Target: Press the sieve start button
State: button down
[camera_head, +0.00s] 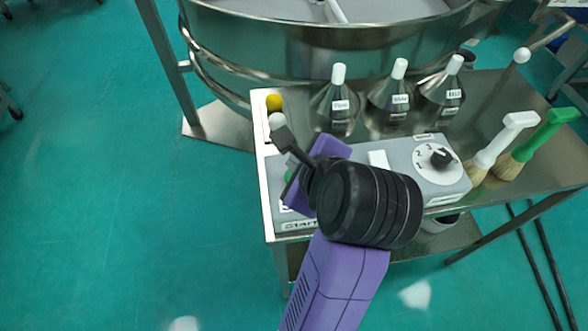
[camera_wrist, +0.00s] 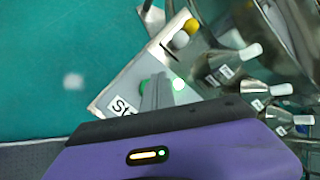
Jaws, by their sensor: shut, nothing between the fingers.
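The grey control box (camera_head: 395,158) sits on a metal cart and carries a label reading "Start" (camera_head: 300,224). A green button (camera_head: 289,175) shows beside my purple gripper body, mostly hidden by it. In the wrist view the fingers (camera_wrist: 157,78) cover part of the button area. I cannot tell whether they touch it.
A large metal sieve drum (camera_head: 330,45) stands behind the cart. White (camera_head: 277,120) and yellow (camera_head: 273,102) knobs stand behind my fingers. Several metal funnels (camera_head: 340,104), a dial (camera_head: 440,159) and white (camera_head: 495,143) and green (camera_head: 540,140) brushes are to the right.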

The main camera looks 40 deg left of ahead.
jog(key=shift+r+p, duration=1.55)
jog(key=shift+r, duration=0.65)
jog(key=shift+f, duration=0.1)
